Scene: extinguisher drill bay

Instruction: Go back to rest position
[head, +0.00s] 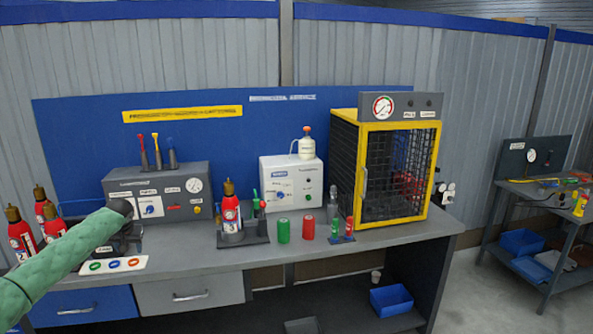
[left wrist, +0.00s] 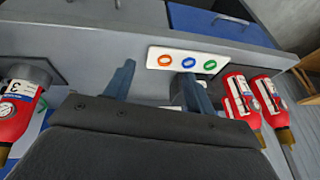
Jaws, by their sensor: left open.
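My left arm comes in from the left in a green sleeve. Its dark gripper (head: 127,238) is over the left part of the grey workbench (head: 280,257), just behind a white plate (head: 114,265) with green, blue and orange rings. In the left wrist view the two fingers of the gripper (left wrist: 158,84) are apart with nothing between them. The white plate (left wrist: 185,61) lies just beyond the fingertips there. My right gripper is in neither view.
Red extinguishers (head: 22,236) stand close beside my left arm. Another extinguisher (head: 230,207) is in a dark stand to the right. Green (head: 284,230) and red (head: 308,227) cylinders stand mid-bench. A yellow-framed cage (head: 397,173) fills the right end. The front strip between is clear.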

